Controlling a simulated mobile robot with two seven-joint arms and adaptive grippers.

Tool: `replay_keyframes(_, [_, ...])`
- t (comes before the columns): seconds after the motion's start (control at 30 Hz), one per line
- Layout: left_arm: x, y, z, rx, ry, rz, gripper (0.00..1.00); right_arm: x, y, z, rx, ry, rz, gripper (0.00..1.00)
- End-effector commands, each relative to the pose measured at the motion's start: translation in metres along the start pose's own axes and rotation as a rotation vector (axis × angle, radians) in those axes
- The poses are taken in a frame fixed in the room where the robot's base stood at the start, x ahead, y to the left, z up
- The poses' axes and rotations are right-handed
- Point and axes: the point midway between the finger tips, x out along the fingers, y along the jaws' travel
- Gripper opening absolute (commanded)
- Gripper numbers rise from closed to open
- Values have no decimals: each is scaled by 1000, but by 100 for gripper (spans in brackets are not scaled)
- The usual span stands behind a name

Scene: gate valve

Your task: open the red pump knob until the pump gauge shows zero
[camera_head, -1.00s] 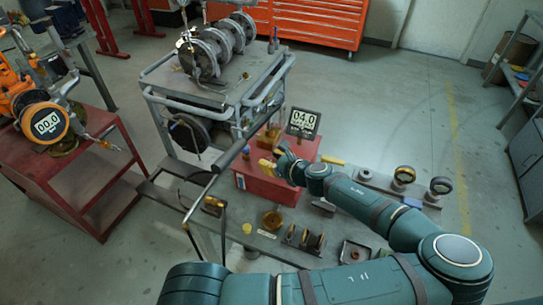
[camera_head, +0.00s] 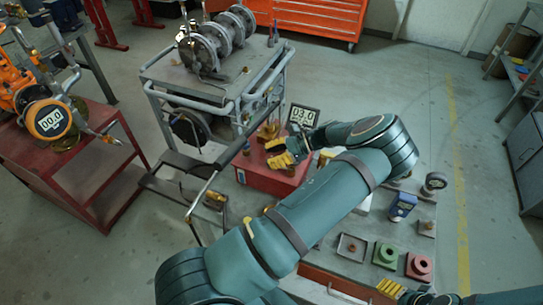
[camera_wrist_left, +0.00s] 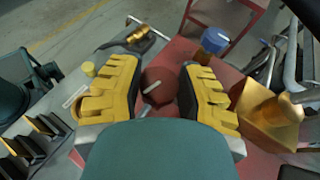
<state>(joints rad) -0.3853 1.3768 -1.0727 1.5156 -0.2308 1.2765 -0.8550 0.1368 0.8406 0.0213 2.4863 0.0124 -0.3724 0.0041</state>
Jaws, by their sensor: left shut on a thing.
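The red pump knob (camera_wrist_left: 157,86), a dark red round knob with a white mark, sits between the yellow fingers of my left gripper (camera_wrist_left: 156,92) in the left wrist view. The gripper is shut on it. In the head view my left gripper (camera_head: 282,157) is over the red pump box (camera_head: 262,180) and hides the knob. The pump gauge (camera_head: 303,115), a dark square display behind the gripper, reads about 03.0. Yellow fingers of my right gripper (camera_head: 391,288) show at the bottom right edge; their opening is unclear.
A blue knob (camera_wrist_left: 215,40) and a brass fitting (camera_wrist_left: 272,112) are close to the left gripper. An orange pump with a round 00.0 gauge (camera_head: 48,120) stands on a red cart at left. Green (camera_head: 387,254) and red (camera_head: 419,266) blocks lie on the bench.

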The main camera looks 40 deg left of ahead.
Motion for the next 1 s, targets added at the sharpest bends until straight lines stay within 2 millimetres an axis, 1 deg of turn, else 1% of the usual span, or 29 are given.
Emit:
replay_keyframes(0.03, [3,-2,-1,-18,4,44,1,3,1,0,0,0,1,70])
replay_keyframes(0.2, [3,-2,-2,-72,2,174,1,10,4,1,0,0,2,70])
replay_keyframes(0.5, [3,0,-2,-138,-1,339,2,20,6,2,0,0,4,70])
replay_keyframes(0.73, [2,0,-1,-162,-2,398,2,22,7,3,0,1,5,70])
replay_keyframes(1.0, [2,1,-2,-167,-1,413,2,23,8,3,0,0,5,70])
